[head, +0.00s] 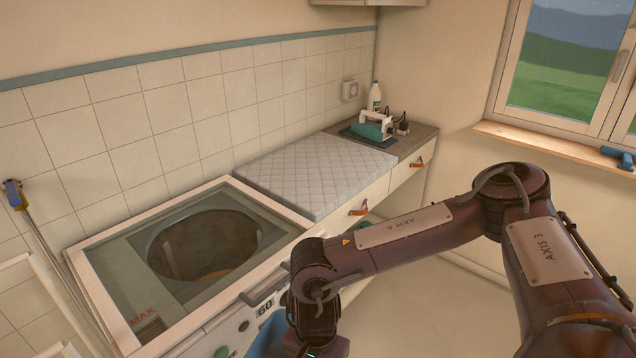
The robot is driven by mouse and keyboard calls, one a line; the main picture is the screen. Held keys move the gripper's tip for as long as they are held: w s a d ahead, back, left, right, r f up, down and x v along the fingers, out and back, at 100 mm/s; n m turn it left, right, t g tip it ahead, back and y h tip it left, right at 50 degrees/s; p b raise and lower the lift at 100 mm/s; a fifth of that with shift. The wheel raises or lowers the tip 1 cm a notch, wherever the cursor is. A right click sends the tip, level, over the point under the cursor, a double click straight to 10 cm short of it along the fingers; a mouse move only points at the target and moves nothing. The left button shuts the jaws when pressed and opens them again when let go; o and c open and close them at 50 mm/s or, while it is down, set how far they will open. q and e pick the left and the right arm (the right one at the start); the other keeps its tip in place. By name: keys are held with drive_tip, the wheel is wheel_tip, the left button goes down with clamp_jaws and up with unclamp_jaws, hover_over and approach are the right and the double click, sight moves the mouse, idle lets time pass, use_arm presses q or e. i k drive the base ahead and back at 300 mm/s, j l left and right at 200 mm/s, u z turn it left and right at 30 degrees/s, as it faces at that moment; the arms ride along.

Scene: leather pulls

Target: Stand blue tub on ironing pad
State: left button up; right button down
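The ironing pad (315,172) is a light grey quilted mat lying flat on the counter beside the washer, with nothing on it. A blue object (265,338), which looks like the blue tub, shows in part at the bottom edge, in front of the washer and just left of my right wrist. The rest of it is cut off or hidden. My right arm comes in from the right and bends down to the wrist at the bottom edge. My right gripper's fingers are out of the picture, so its grip cannot be seen. My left gripper is not in view.
A top-loading washer (90,262) with an open round drum stands left of the pad. Behind the pad are an iron (370,128) on a dark mat and a white bottle (375,97). Drawers with leather pulls (358,210) are below. A windowsill (560,145) is at right.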

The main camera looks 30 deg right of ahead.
sight(313, 179)
drive_tip(key=i+l+u, duration=0.15)
drive_tip(key=l, duration=0.55)
drive_tip(key=i+l+u, duration=0.1)
drive_tip(key=l, duration=0.65)
drive_tip(key=l+u, duration=0.15)
drive_tip(key=l, duration=0.55)
drive_tip(key=i, duration=0.05)
